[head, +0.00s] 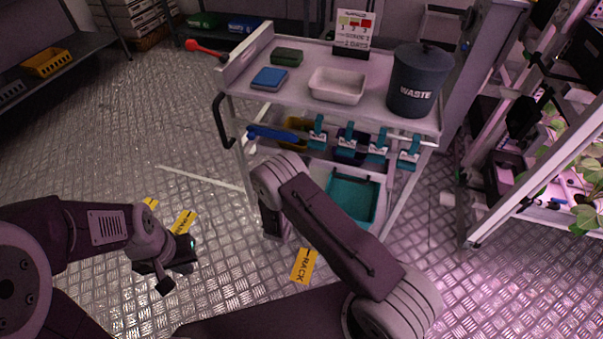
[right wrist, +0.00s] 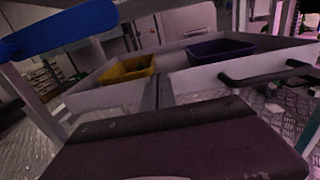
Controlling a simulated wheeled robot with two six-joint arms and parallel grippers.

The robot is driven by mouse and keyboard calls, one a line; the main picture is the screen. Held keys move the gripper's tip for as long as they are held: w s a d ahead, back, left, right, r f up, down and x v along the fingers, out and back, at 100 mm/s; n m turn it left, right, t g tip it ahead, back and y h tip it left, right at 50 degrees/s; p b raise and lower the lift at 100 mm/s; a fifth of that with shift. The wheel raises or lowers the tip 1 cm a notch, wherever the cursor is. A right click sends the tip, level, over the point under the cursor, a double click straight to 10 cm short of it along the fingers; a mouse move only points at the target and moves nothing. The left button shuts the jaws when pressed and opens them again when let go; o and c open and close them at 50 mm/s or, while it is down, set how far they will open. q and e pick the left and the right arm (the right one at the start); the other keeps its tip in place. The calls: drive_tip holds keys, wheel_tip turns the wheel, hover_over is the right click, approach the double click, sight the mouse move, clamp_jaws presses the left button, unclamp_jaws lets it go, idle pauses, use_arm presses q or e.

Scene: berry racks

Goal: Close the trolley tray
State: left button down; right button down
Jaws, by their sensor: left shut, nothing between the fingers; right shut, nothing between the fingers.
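The trolley (head: 300,98) stands ahead in the head view. Under its top, the trolley tray (right wrist: 212,77) shows in the right wrist view with pale walls, a yellow bin (right wrist: 128,69), a purple bin (right wrist: 220,50) and a dark bar handle (right wrist: 265,75) at its right front. I see into it from its front side; how far out it is, I cannot tell. My right gripper (head: 275,230) is shut and empty, low at the trolley's front left; my own arm partly hides it and the tray. My left gripper (head: 172,277) is shut and empty above the floor, apart from the trolley.
The trolley top carries a waste bin (head: 417,82), a white tub (head: 337,86), a blue sponge (head: 269,79) and a sign (head: 354,32). Teal clips (head: 378,146) and a blue-handled tool (head: 272,134) hang at its front. A teal crate (head: 352,200) sits below. Floor is clear at left.

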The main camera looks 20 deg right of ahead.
drive_tip(key=shift+w+d+r, duration=0.1)
drive_tip(key=shift+w+r, duration=0.1)
drive_tip(key=shift+r, duration=0.1)
drive_tip(key=shift+s, duration=0.1)
drive_tip(key=p+v, duration=0.2)
drive_tip(key=v, duration=0.7)
drive_tip(key=shift+f, duration=0.3)
drive_tip(key=shift+s, duration=0.1)
